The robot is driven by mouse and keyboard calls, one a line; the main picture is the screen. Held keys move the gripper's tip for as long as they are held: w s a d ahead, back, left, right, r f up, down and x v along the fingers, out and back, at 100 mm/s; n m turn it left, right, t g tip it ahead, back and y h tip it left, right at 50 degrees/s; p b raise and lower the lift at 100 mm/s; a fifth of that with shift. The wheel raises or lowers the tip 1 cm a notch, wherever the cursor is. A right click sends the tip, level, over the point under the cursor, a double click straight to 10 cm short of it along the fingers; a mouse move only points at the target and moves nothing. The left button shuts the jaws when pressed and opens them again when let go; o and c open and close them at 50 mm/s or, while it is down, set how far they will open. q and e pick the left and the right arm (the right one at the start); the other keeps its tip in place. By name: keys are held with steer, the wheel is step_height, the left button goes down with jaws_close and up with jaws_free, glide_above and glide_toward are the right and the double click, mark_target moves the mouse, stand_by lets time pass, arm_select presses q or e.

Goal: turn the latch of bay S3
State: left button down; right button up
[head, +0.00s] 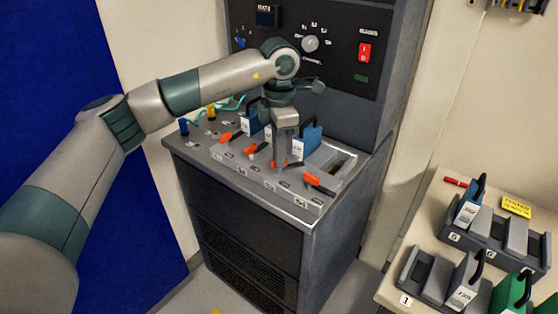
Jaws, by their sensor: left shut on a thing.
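The equipment cabinet (330,188) has a row of bays on its sloping top, each with an orange-tipped latch at the front. The bay labels are too small to read. The third latch from the left (293,165), which by its place in the row is bay S3's, is partly hidden by my left gripper. My left gripper (280,161) points down from above and is shut on this latch. A blue module with a white label (308,137) stands behind it. My right gripper is not in view.
Other orange latches (320,181) sit close on both sides, and the rightmost bay (340,163) looks empty. A panel with a knob (310,44) and red switch (365,52) rises behind. A bench (423,198) at right holds modules in racks.

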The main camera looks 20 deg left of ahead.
arm_select(q)
steer(key=n+b, duration=0.1)
steer(key=n, duration=0.2)
steer(key=shift+n+b, duration=0.3)
steer(key=shift+b, duration=0.05)
steer(key=shift+n+b, duration=0.55)
steer(key=shift+n, duration=1.05)
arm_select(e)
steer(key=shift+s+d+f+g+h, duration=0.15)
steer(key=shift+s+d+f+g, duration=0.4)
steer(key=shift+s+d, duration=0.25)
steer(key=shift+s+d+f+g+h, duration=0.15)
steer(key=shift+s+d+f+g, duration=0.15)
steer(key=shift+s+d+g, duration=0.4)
arm_select(q)
steer(key=shift+w+r, duration=0.1)
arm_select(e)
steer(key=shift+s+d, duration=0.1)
arm_select(q)
steer(key=c, duration=1.9)
jaws_free()
steer(key=shift+o, duration=0.2)
